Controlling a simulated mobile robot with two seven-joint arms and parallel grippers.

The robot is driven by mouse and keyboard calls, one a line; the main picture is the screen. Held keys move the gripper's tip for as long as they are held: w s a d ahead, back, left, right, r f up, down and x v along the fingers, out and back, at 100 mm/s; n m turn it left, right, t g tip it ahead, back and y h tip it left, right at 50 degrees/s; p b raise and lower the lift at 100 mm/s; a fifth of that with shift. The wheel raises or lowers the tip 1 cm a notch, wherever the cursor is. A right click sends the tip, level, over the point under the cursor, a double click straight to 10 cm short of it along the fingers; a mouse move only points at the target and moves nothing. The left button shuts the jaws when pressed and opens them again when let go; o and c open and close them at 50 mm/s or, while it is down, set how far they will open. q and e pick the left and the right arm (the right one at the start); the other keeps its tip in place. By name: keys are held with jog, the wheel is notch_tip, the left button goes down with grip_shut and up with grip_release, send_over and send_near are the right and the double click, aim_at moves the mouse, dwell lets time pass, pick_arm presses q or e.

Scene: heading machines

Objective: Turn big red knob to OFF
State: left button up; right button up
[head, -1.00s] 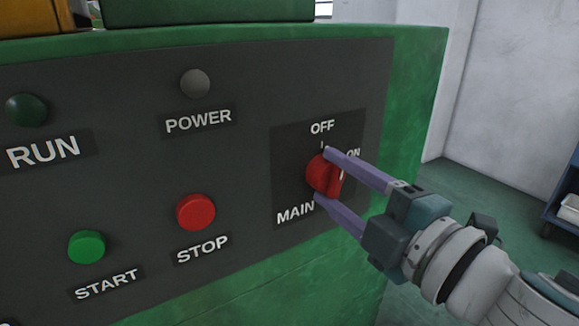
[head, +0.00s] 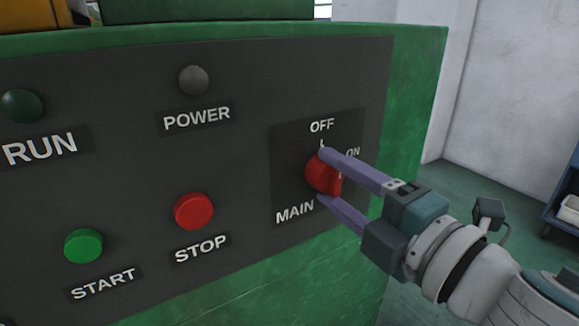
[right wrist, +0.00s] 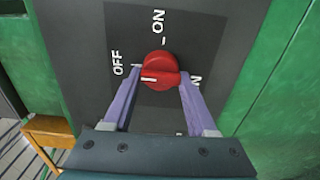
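The big red knob (head: 321,174) sits on a dark plate labelled OFF, ON and MAIN. My right gripper (head: 322,178) has one finger above the knob and one below it in the head view. In the right wrist view, the same fingers (right wrist: 159,82) lie against both sides of the knob (right wrist: 158,66). The knob's white mark points left there, towards the OFF side (right wrist: 118,62), a little below the OFF tick. The ON label (right wrist: 158,22) is above. The upper finger hides part of the knob in the head view. My left gripper is out of view.
The green START button (head: 84,245), red STOP button (head: 194,211), dark RUN lamp (head: 22,105) and grey POWER lamp (head: 193,80) are left of the knob. The floor right of the green machine (head: 415,110) is open, with a blue cart (head: 560,222) at the edge.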

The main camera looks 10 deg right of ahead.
jog(key=o, duration=0.4)
jog(key=shift+o, duration=0.2)
jog(key=shift+s, duration=0.1)
jog(key=v, duration=0.9)
jog(key=shift+s+d+b, duration=0.15)
jog(key=shift+s+b, duration=0.2)
